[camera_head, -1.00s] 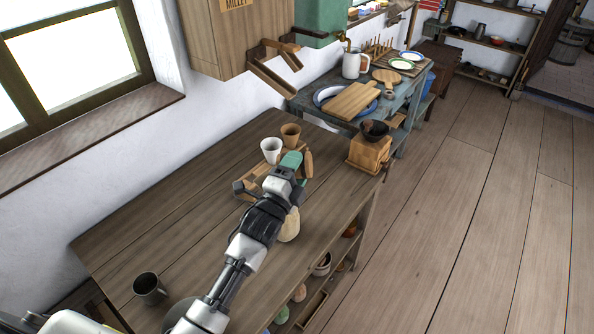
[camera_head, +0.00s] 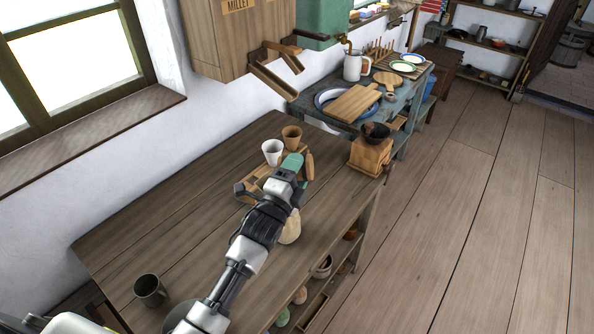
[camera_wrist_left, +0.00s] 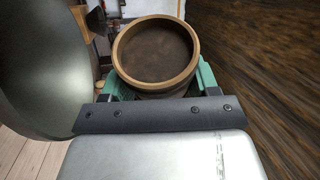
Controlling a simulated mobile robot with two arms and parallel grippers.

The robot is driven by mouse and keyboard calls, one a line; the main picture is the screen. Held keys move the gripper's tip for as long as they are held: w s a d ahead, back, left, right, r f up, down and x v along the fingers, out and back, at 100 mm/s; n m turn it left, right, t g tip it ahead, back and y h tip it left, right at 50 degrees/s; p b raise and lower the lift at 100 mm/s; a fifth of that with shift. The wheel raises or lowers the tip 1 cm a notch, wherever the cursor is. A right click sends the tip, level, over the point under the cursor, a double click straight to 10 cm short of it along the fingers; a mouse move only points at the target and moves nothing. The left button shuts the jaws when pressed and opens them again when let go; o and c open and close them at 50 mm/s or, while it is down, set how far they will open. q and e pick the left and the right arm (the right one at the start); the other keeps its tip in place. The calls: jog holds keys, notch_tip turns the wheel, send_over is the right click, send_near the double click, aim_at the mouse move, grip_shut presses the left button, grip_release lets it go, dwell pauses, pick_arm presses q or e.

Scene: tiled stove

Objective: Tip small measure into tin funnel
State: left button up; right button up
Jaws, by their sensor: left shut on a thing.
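In the head view a brown cup (camera_head: 291,136) shows just beyond the fingertips. A pale, flared vessel (camera_head: 272,152), perhaps the tin funnel, stands left of the fingers by a wooden stand (camera_head: 247,188). My right gripper is out of view.
A large grey round surface (camera_wrist_left: 40,65) fills the wrist view's left, close to the fingers. A dark mug (camera_head: 150,290) stands front left. A wooden grinder (camera_head: 370,155) is at the table's right edge. A pale jug (camera_head: 290,228) is partly behind my arm.

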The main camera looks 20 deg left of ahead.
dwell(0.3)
pick_arm(q)
jog(key=shift+a+n, duration=0.15)
jog(key=shift+n, duration=0.35)
jog(key=shift+a+r+n+t+y+b, duration=0.25)
jog(key=shift+n+t+b, duration=0.2)
jog(key=shift+n, duration=0.35)
jog(key=shift+r, duration=0.15)
dwell(1.1)
notch_tip(320, 180, up, 6)
jog(key=p, duration=0.5)
jog(key=shift+d, duration=0.1)
